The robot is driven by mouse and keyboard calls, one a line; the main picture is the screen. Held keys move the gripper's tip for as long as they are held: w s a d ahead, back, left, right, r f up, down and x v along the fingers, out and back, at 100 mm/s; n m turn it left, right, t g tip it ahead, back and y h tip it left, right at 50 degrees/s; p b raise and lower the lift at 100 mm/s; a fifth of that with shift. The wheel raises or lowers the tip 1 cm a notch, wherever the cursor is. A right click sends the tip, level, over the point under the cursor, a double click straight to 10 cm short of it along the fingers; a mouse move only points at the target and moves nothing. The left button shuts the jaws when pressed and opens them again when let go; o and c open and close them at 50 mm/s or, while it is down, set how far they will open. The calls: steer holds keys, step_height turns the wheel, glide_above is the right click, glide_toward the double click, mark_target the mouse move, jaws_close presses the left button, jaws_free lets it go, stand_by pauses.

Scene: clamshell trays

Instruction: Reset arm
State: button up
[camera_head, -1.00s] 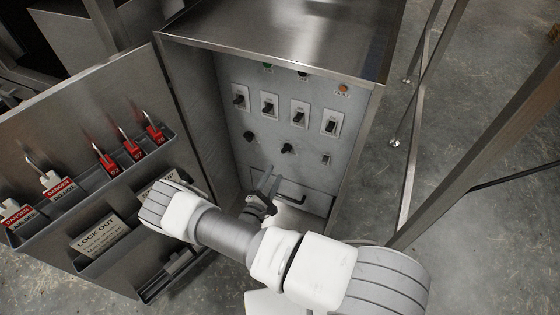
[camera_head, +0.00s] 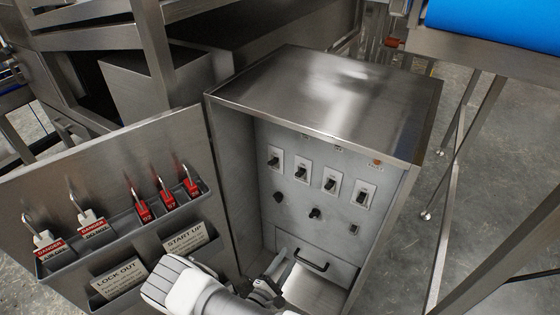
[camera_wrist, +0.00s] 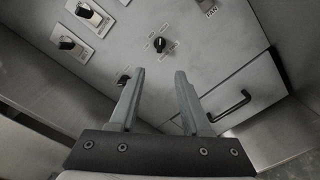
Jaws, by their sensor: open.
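My gripper (camera_wrist: 160,98) is open and empty, with its two fingers apart in front of the control panel. In the head view my gripper (camera_head: 283,272) is low in front of the cabinet, left of the drawer handle, and my arm enters from the bottom edge. The grey panel (camera_head: 292,222) carries several toggle switches in a row and dark rotary knobs below them. In the wrist view a knob (camera_wrist: 160,45) stands beyond the fingertips, apart from them. A second knob (camera_wrist: 123,80) is partly beside the left finger.
The open cabinet door (camera_head: 60,185) on the left holds padlocks, red tags and printed cards in racks. A drawer with a black handle (camera_head: 311,261) is below the panel. A steel frame leg (camera_head: 440,215) and a blue conveyor (camera_head: 490,22) are at the right.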

steer(key=d+r+m+g, duration=0.3)
steer(key=r+m+g, duration=0.15)
steer(key=r, duration=0.45)
steer(key=s+d+r+m+g, duration=0.15)
steer(key=r+m+g, duration=0.3)
steer(key=r, duration=0.45)
steer(key=d+r+m+g, duration=0.35)
steer(key=r+g, duration=0.25)
steer(key=r, duration=0.4)
steer(key=s+d+r+m+t+y, duration=0.1)
steer(key=s+r+m+t+y, duration=0.2)
steer(key=s+r+y, duration=0.5)
steer(key=s+d+r+m+t+y, duration=0.15)
steer(key=s+r+m, duration=0.35)
steer(key=r, duration=0.7)
step_height(320, 180, up, 14)
steer(key=s+n+t+p, duration=0.1)
steer(key=p, duration=1.2)
steer(key=shift+s+a+f, duration=0.25)
steer(key=shift+s+a, duration=0.05)
steer(key=shift+s+n+y, duration=0.1)
steer(key=shift+n+y, duration=0.15)
